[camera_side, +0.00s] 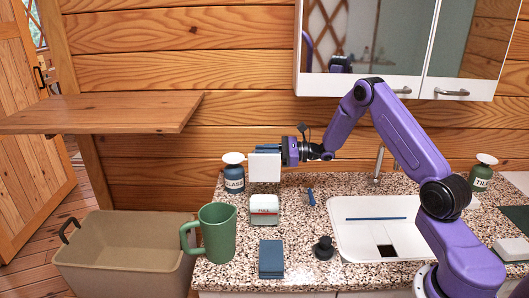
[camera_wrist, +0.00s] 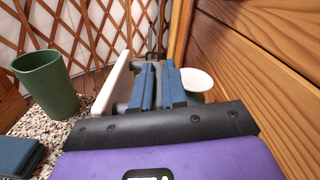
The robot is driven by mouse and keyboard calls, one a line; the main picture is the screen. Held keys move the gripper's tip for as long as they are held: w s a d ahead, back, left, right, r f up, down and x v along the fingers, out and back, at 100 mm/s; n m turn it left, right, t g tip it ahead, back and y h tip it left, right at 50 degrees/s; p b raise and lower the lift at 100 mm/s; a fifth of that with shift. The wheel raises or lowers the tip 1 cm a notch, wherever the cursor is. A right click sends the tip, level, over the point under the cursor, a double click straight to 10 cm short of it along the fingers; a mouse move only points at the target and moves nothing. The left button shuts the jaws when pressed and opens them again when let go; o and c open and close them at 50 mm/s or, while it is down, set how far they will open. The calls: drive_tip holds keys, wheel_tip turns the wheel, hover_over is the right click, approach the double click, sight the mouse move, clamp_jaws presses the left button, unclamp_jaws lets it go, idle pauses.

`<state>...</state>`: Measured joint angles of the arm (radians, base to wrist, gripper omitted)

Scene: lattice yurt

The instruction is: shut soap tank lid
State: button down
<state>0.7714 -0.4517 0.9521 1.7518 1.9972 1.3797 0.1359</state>
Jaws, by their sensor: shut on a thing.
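The soap tank (camera_side: 264,212), a small white and pale green box with lettering, stands on the speckled counter in the side view. A flat white panel, seemingly its lid (camera_side: 264,169), stands upright above and behind it; I cannot see a hinge. In the wrist view the lid (camera_wrist: 112,84) shows edge-on, tilted, just left of my fingers. My gripper (camera_side: 269,149) reaches in from the right at the panel's top edge. In the wrist view my gripper (camera_wrist: 160,76) has its blue fingers close together on a part beside the panel; the grip itself is mostly hidden.
A bottle labelled GLASS (camera_side: 234,180) with a white top stands close left of the lid. A green mug (camera_side: 217,233), a blue block (camera_side: 271,258) and a black knob-like item (camera_side: 323,249) are in front. The sink (camera_side: 362,218) lies right; a wooden shelf (camera_side: 110,113) juts left.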

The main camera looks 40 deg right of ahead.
sight(265, 155)
drive_tip(key=s+a+n, duration=0.1)
drive_tip(key=n, duration=0.1)
drive_tip(key=s+a+n, duration=0.1)
drive_tip(key=n, duration=0.1)
drive_tip(key=shift+s+a+r+n, duration=0.3)
drive_tip(key=shift+s+a+r, duration=0.05)
drive_tip(key=shift+s+r, duration=0.05)
drive_tip(key=s+a+n, duration=0.1)
drive_tip(key=n, duration=0.1)
drive_tip(key=s+a+f+n, duration=0.1)
drive_tip(key=n, duration=0.1)
drive_tip(key=shift+s+a, duration=0.3)
drive_tip(key=shift+s, duration=0.05)
drive_tip(key=s+a+f+n, duration=0.3)
drive_tip(key=f+n, duration=0.1)
drive_tip(key=n, duration=0.3)
drive_tip(key=shift+s+a+f, duration=0.2)
drive_tip(key=shift+s+f, duration=0.05)
drive_tip(key=shift+f, duration=0.15)
drive_tip(key=c, duration=1.4)
unclamp_jaws()
drive_tip(key=shift+c, duration=0.2)
